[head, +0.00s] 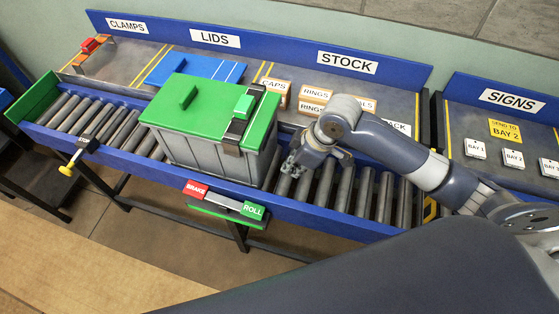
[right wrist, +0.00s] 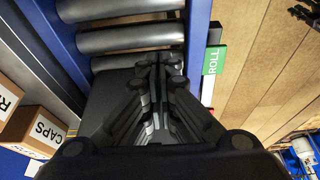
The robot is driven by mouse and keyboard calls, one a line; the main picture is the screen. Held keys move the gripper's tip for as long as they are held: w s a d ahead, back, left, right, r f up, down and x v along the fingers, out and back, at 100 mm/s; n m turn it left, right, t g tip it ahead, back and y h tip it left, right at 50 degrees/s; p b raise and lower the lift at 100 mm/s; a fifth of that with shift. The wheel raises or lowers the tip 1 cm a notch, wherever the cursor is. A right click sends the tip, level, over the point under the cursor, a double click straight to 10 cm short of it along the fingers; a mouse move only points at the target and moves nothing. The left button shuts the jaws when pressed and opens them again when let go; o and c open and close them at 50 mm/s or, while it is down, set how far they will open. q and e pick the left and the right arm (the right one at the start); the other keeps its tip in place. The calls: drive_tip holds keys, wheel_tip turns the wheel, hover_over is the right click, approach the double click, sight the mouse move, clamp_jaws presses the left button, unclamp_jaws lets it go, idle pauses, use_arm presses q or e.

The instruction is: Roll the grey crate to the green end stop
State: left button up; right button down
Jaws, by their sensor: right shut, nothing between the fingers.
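The grey crate (head: 196,152) with a green lid sits upright on the roller conveyor in the head view, left of its middle. A dark strap with a buckle crosses its right part. The green end stop (head: 38,98) stands at the conveyor's left end, with bare rollers between it and the crate. My right gripper (head: 291,166) is shut and empty, low over the rollers just right of the crate. I cannot tell whether it touches the crate. Its closed fingers (right wrist: 160,70) also show in the right wrist view. My left gripper is not in view.
A red-and-green BRAKE/ROLL bar (head: 226,201) sits on the conveyor's front rail. A black STOP piece with a yellow knob (head: 66,169) sits at the front left. Boxes (head: 313,100) stand behind on the shelf. Rollers (head: 385,200) right of my gripper are clear.

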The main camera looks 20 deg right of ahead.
drive_tip(key=w+d+r, duration=0.2)
drive_tip(key=d+r, duration=0.1)
drive_tip(key=d, duration=0.1)
drive_tip(key=shift+g, duration=0.3)
drive_tip(key=x, duration=0.7)
drive_tip(key=p+x, duration=0.1)
drive_tip(key=x, duration=0.2)
drive_tip(key=shift+w+f, duration=0.1)
drive_tip(key=shift+w, duration=0.25)
drive_tip(key=shift+w+a+p, duration=0.4)
drive_tip(key=shift+w+a, duration=0.3)
drive_tip(key=shift+a, duration=0.35)
drive_tip(key=shift+w+a, duration=0.35)
drive_tip(key=shift+a, duration=0.1)
